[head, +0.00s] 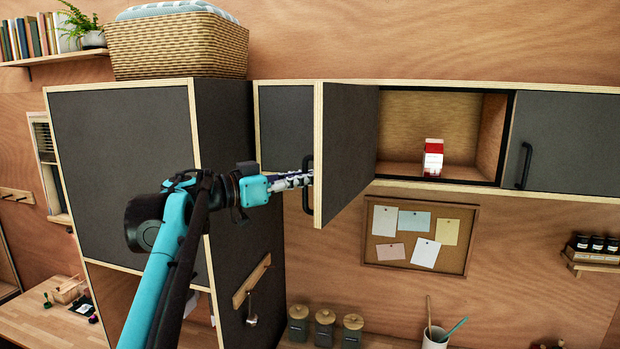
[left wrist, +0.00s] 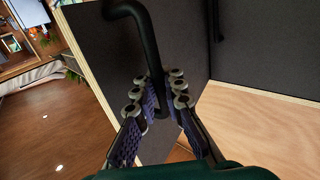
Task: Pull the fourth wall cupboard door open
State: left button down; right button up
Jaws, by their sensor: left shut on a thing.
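A dark grey wall cupboard door (head: 348,150) with a pale wood edge stands swung out from the wall, with its compartment (head: 400,130) open to its right. Its black bar handle (head: 307,203) is on the door's left-hand face. My left gripper (head: 303,180) is shut on this handle, at the door's free edge. In the left wrist view, the fingers (left wrist: 157,98) close around the lower part of the handle (left wrist: 146,45), with the dark door panel (left wrist: 105,50) behind it. The fingers partly hide the handle's lower end. My right gripper is not in view.
A red and white carton (head: 433,158) stands inside the open compartment. A closed dark door (head: 565,140) with a handle is to the right, and another dark front (head: 286,125) to the left. A tall dark cabinet (head: 125,150) carrying a wicker basket (head: 178,48) stands beside my left arm.

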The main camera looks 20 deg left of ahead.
pick_arm(q)
jog(key=c, duration=1.6)
grip_release()
jog(key=shift+s, duration=0.15)
jog(key=v, duration=1.2)
